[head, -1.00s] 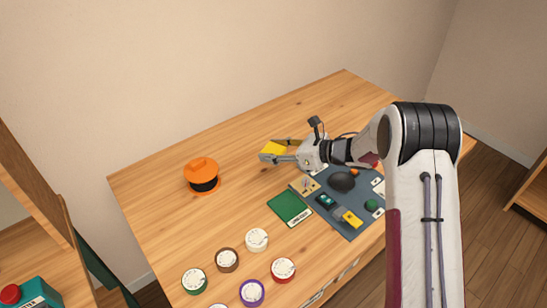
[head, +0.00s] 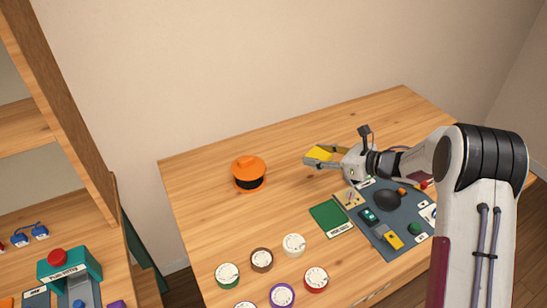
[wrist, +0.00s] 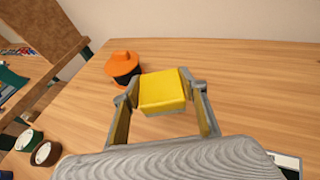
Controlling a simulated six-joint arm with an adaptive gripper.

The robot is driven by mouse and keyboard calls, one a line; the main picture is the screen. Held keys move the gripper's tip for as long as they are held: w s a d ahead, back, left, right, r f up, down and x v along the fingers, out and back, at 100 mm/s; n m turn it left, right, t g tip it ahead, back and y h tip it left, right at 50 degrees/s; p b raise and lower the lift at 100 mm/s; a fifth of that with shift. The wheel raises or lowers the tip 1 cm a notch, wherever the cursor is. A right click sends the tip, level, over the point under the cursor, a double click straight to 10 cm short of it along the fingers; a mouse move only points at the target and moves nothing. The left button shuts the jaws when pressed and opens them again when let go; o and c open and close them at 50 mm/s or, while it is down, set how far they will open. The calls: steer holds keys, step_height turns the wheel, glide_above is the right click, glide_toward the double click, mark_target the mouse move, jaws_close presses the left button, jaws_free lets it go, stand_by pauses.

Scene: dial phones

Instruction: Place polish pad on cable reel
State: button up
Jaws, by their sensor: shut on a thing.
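The polish pad (head: 319,153) is a yellow block. It also shows in the wrist view (wrist: 162,91), between the two fingers. My gripper (head: 312,158) is shut on it and holds it out over the back part of the table, to the right of the cable reel. The cable reel (head: 249,172) has an orange top and base with a black middle, and stands upright on the table. In the wrist view the reel (wrist: 124,64) is beyond the pad and to its left, apart from it. Nothing shows on top of the reel.
A wooden table (head: 220,218) carries several round dials (head: 293,245) at the front and a green pad (head: 331,218). A grey-blue mat (head: 385,222) with small parts lies under my arm. A shelf (head: 60,120) stands at the left. The tabletop between gripper and reel is clear.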

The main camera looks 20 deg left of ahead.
step_height(320, 180, up, 7)
glide_above(252, 160)
steer(key=s+d, duration=0.3)
steer(key=shift+w+d+f+t, duration=0.1)
steer(key=shift+w+d+t, duration=0.05)
steer(key=shift+w, duration=0.3)
steer(key=shift+w+d+f+t, duration=0.1)
steer(key=shift+w+t, duration=0.05)
steer(key=shift+w, duration=0.25)
steer(key=shift+f, duration=3.1)
steer(key=shift+f, duration=1.9)
steer(key=shift+f, duration=0.1)
